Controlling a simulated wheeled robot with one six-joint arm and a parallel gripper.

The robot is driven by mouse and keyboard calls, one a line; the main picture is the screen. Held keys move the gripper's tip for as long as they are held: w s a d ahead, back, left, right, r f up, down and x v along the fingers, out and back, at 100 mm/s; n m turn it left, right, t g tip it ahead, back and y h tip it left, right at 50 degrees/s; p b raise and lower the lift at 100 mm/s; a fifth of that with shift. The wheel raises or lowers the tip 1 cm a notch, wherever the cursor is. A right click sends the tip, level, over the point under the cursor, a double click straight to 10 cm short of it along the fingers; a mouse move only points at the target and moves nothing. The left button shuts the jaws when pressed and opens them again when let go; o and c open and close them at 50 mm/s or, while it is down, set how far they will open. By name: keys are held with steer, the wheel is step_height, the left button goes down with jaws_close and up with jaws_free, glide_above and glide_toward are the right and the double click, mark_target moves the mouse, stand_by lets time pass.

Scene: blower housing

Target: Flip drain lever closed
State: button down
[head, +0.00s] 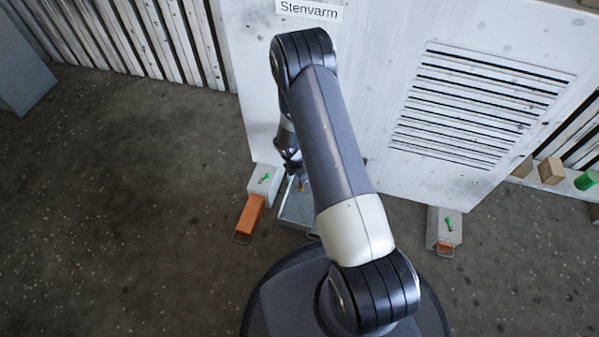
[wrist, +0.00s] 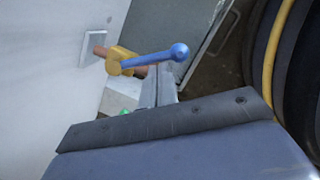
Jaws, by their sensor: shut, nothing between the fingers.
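The drain lever (wrist: 165,55) is a blue handle with a rounded end, on a brass valve body (wrist: 122,62). A copper pipe joins the valve to a square plate on the white housing wall (wrist: 60,60). The lever points away from the wall, roughly along the pipe. My gripper (wrist: 161,80) is shut and empty, its fingertips just below the lever and pipe in the wrist view; I cannot tell whether they touch. In the head view my gripper (head: 292,160) is mostly behind my arm, close to the housing. A small yellowish spot there may be the valve.
A grey metal tray (head: 297,208) lies on the floor below the valve. Orange blocks (head: 249,214) and grey feet with green marks stand on both sides of the housing base. A louvred vent (head: 480,105) is at right. The floor at left is clear.

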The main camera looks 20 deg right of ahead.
steer(key=d+n, duration=0.1)
steer(key=n, duration=0.1)
steer(key=d+n+p, duration=0.1)
steer(key=shift+s+r+n+t, duration=0.1)
steer(key=shift+s+n+t, duration=0.1)
steer(key=shift+n+t, duration=0.2)
steer(key=shift+w+d+n+t+y+p, duration=0.15)
steer(key=shift+w+d+n+p, duration=0.1)
steer(key=shift+d+n+p, duration=0.6)
steer(key=shift+w+d+n+t+y+p, duration=0.2)
steer(key=shift+d+n+p, duration=0.4)
steer(key=shift+n, duration=0.35)
steer(key=shift+w+d, duration=0.1)
